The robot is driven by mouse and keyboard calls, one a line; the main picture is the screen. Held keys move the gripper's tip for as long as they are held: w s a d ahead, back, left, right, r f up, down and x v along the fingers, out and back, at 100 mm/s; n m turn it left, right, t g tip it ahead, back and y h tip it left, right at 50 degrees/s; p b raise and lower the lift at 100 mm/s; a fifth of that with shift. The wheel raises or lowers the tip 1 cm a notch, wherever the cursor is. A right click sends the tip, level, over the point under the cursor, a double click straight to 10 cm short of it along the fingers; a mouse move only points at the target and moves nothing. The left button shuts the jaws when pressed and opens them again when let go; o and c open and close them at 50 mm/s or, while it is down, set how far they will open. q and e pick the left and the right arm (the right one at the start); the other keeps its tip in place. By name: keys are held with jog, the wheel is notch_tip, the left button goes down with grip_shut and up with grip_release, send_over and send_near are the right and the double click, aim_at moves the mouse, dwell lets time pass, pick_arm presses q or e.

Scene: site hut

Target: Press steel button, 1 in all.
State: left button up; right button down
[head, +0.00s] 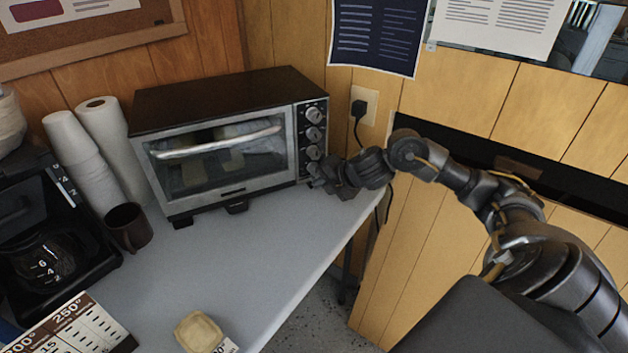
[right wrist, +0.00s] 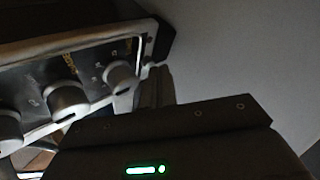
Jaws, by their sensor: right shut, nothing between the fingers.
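The toaster oven (head: 215,100) stands on the table against the wall, with a dark control panel (head: 302,118) on its right side. Several round silver knobs (head: 314,115) run down that panel. They also show in the right wrist view, the nearest one (right wrist: 120,76) beside my fingers. I cannot pick out a separate steel button; the panel's lower end is partly hidden by my gripper. My right gripper (head: 320,178) is shut and empty at the panel's lower front. Its fingers show in the right wrist view (right wrist: 154,88), close to the panel's end; whether they touch is unclear. My left gripper is not in view.
The table (head: 250,255) is bare in front of the oven. A yellowish block (head: 199,332) lies at the front. A plug and cord (head: 358,108) are on the wall.

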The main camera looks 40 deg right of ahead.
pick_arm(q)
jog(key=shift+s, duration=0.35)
pick_arm(e)
jog(key=shift+w, duration=0.2)
jog(key=shift+s+a, duration=0.1)
jog(key=shift+s, duration=0.6)
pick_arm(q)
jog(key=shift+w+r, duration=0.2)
pick_arm(e)
jog(key=shift+s, duration=0.1)
jog(key=shift+s, duration=0.1)
pick_arm(q)
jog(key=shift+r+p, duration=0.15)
jog(key=shift+p, duration=0.25)
pick_arm(e)
jog(key=shift+s+a, duration=0.2)
jog(key=shift+s, duration=0.6)
jog(key=shift+s+a, duration=0.15)
jog(key=shift+s, duration=0.6)
jog(key=shift+s+a, duration=0.2)
jog(key=shift+s, duration=0.6)
